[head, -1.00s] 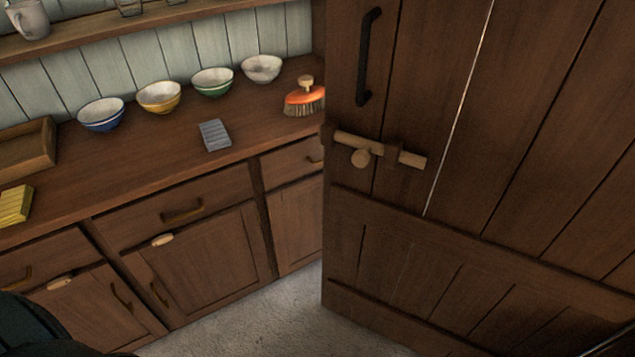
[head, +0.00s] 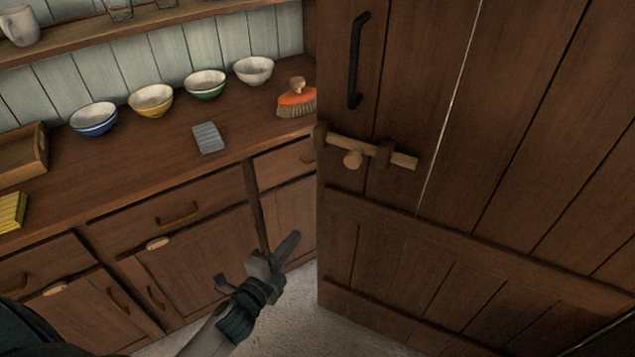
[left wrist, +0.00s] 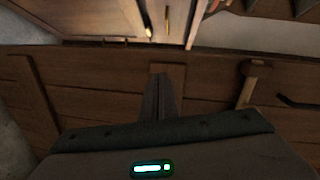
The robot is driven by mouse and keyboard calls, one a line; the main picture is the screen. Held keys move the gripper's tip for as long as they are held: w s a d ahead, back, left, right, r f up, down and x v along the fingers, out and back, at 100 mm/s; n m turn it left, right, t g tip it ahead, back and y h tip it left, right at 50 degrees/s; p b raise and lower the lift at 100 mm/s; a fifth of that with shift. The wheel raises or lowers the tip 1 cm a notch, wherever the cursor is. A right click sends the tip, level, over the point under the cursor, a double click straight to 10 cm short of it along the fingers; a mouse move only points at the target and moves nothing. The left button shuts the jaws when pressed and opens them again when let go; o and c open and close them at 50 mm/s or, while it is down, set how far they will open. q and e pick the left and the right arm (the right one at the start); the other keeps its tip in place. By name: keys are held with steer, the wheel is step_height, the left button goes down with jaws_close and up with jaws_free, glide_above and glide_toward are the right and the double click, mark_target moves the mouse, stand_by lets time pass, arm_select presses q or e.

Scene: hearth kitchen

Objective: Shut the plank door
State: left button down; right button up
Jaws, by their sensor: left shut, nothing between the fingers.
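The plank door (head: 475,150) stands open at the right of the head view, with its free edge in front of the counter's right end. It has a black pull handle (head: 357,62) and a wooden latch bar with a peg (head: 372,153). My left gripper (head: 291,242) is shut and empty, left of the door's free edge and low before the cabinets. The left wrist view shows the shut fingers (left wrist: 160,95) pointing toward the door planks (left wrist: 100,85), with the wooden latch (left wrist: 252,82) to their right. I cannot tell whether they touch the door. My right gripper is not in view.
A counter (head: 120,175) with drawers and cupboards runs along the left. It holds several bowls (head: 151,100), an orange brush (head: 297,100), a grey ridged block (head: 208,138), a yellow block (head: 11,211) and a wooden tray (head: 22,160). Pale floor (head: 325,330) is clear below the door.

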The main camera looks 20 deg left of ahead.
arm_select(q)
step_height(320, 180, up, 8)
steer(key=m+t, duration=0.1)
steer(key=m, duration=0.1)
steer(key=shift+f, duration=0.25)
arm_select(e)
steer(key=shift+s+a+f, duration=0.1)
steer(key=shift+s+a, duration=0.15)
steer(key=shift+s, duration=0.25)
arm_select(q)
steer(key=shift+w, duration=0.1)
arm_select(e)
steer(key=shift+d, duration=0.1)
